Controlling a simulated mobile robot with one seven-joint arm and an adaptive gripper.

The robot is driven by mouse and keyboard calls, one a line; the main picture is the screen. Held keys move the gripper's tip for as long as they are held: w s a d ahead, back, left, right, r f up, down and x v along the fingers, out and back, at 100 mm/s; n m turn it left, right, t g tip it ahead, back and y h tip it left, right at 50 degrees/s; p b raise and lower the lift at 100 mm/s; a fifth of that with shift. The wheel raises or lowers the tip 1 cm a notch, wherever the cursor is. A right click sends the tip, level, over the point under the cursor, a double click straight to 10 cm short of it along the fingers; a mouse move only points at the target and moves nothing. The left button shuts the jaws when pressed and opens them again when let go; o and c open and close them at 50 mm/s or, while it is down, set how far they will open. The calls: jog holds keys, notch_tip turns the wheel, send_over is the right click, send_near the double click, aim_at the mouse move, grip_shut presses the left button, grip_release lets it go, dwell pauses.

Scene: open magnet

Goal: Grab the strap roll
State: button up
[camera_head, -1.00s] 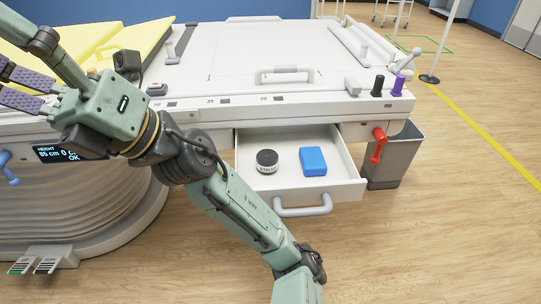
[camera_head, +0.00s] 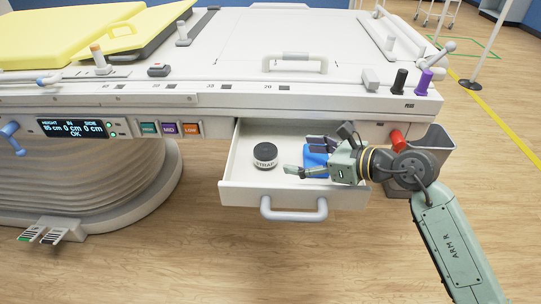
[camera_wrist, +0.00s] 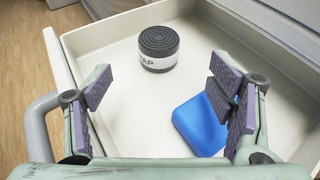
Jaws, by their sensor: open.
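The strap roll (camera_head: 265,155) is a short dark cylinder with a white label band, standing upright on the floor of the open white drawer (camera_head: 240,195). In the wrist view the strap roll (camera_wrist: 158,47) lies ahead of my gripper, a little left of centre, its ridged top showing. My gripper (camera_head: 303,158) is over the drawer, right of the strap roll and apart from it. Its two purple-padded fingers (camera_wrist: 165,92) are spread wide with nothing held between them.
A blue block (camera_wrist: 201,124) lies in the drawer near my right finger; my gripper partly hides it (camera_head: 314,160) in the head view. The drawer's grey handle (camera_head: 293,212) is at its front. A red lever (camera_head: 396,137) and grey bin (camera_head: 437,143) are to the right.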

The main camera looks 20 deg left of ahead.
aim_at(272, 153)
jog(key=p+x, duration=0.1)
jog(key=x, duration=0.3)
jog(key=shift+s+a+r, duration=0.1)
jog(key=p+x, duration=0.1)
jog(key=x, duration=0.5)
jog(key=shift+a+p, duration=0.15)
jog(key=shift+p, duration=0.25)
jog(key=c, duration=1.3)
